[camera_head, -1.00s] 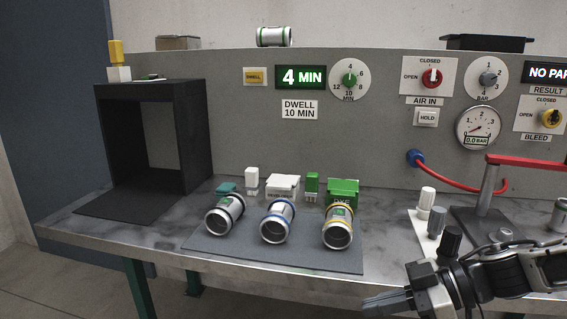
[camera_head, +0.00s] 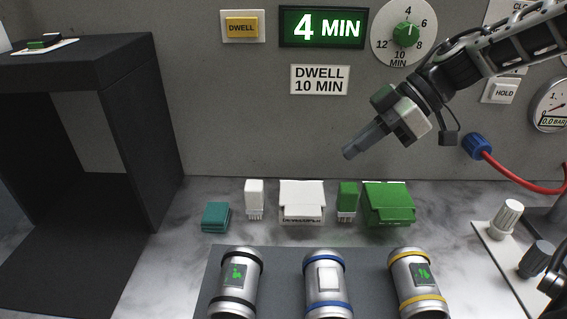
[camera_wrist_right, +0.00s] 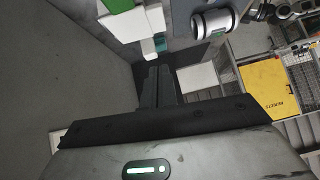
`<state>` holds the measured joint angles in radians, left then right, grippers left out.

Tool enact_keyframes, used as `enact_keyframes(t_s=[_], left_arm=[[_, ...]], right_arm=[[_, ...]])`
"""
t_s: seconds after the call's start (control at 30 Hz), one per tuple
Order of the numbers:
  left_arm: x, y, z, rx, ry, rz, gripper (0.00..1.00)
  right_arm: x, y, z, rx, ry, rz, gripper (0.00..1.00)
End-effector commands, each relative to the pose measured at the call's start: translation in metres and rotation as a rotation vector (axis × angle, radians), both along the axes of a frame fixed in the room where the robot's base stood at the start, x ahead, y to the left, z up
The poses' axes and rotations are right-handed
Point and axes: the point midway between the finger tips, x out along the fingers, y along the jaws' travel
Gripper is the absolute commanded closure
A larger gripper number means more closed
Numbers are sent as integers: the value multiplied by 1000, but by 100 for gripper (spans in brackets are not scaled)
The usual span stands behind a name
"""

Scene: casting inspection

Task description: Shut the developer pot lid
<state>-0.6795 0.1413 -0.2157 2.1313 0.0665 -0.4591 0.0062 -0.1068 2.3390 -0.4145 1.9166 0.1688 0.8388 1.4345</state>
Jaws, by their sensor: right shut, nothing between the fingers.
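The developer pot (camera_head: 302,216) is a white box with dark lettering on its front, at the back of the bench between a white brush-like block and a green one. Its white lid panel (camera_head: 302,190) shows above the front; its exact angle is unclear. My right gripper (camera_head: 349,153) comes in from the upper right. It is shut and empty, above and right of the pot, apart from it. In the right wrist view its fingers (camera_wrist_right: 157,88) are together, with white pieces beyond them. My left gripper is not in view.
The green dye pot (camera_head: 389,205) stands right of the green brush-like block (camera_head: 347,200). The white block (camera_head: 254,198) and teal block (camera_head: 216,216) stand left. Three banded cylinders (camera_head: 327,284) lie on the grey mat in front. A black booth (camera_head: 165,120) is at left.

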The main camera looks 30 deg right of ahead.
Motion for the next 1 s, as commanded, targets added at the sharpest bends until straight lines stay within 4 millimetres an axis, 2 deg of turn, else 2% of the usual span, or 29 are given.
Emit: enact_keyframes(t_s=[0.17, 0.6, 0.8, 1.0], left_arm=[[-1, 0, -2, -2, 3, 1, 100], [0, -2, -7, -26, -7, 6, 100], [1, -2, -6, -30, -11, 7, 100], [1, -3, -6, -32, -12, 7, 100]], right_arm=[[4, 10, -11, -1, 6, 2, 100], [31, 65, -76, 1, 8, 2, 100], [29, 64, -101, 0, 4, -1, 100], [29, 64, -109, -2, 1, 0, 100]])
